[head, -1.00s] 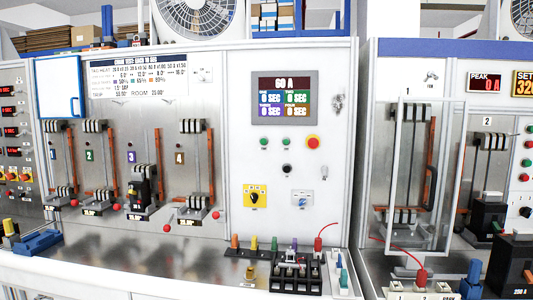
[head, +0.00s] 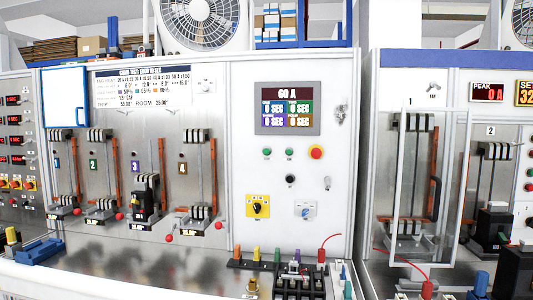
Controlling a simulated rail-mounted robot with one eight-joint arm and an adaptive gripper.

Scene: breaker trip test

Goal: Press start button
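Two small green buttons sit side by side on the white control panel (head: 240,110), below the display. They are the left green button (head: 267,153) and the right green button (head: 289,152). Their labels are too small to read, so I cannot tell which one is start. My gripper is not in view, and nothing covers the buttons.
The display (head: 287,107) reads 60 A and 0 SEC. A yellow-plated rotary switch (head: 257,206) sits lower down. A black terminal block (head: 297,285) and coloured terminals stand on the ledge below. Breaker bays are to the left; a clear-doored bay (head: 415,190) is to the right.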

